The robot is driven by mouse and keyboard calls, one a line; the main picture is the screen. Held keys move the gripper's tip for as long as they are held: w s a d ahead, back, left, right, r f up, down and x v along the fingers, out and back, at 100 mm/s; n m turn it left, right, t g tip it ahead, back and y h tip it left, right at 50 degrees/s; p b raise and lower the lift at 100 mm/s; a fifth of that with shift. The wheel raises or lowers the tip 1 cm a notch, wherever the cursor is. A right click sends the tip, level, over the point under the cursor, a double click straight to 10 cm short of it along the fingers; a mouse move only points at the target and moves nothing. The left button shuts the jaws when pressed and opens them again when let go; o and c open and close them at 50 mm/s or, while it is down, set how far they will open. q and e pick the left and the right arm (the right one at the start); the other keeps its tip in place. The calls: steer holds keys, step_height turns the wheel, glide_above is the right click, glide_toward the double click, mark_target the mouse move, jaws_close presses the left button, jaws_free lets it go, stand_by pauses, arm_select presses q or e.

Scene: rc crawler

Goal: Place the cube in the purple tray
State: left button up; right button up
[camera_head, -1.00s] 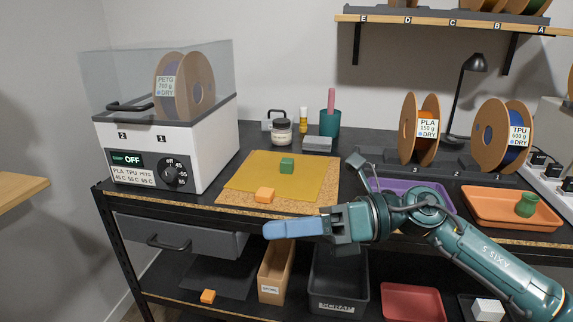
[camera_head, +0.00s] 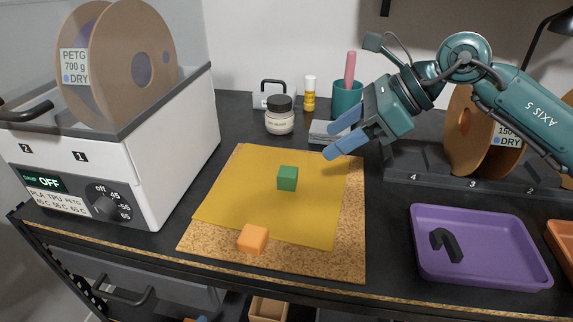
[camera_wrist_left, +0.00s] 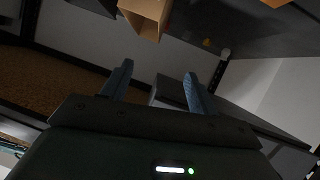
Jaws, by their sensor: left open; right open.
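A green cube (camera_head: 288,178) sits on the yellow sheet (camera_head: 235,205) in the head view. An orange block (camera_head: 252,239) with rounded edges lies at the sheet's front edge. The purple tray (camera_head: 480,277) is at the right of the bench, with a black hook-shaped piece (camera_head: 445,244) in it. My right gripper (camera_head: 336,140) is open and empty, above and right of the green cube, pointing left. My left gripper (camera_wrist_left: 158,72) is open and empty in the left wrist view, near the bench's underside and shelf; it is not in the head view.
A cork mat (camera_head: 345,255) lies under the sheet. The filament dryer (camera_head: 125,165) stands at the left. A white jar (camera_head: 280,115), a yellow bottle (camera_head: 309,95) and a teal cup (camera_head: 347,98) stand behind the mat. A spool (camera_head: 480,135) stands behind the tray. Bare bench separates mat and tray.

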mark_target(287, 170)
steer(key=x, duration=0.7)
steer(key=s+p+x, duration=0.1)
steer(key=x, duration=0.2)
steer(key=shift+a+f, duration=0.15)
steer(key=shift+a, duration=0.2)
steer(key=shift+w+a+f, duration=0.2)
steer(key=shift+a+f, duration=0.15)
steer(key=shift+f, duration=0.05)
steer(key=shift+c, duration=0.4)
steer(key=c, duration=1.1)
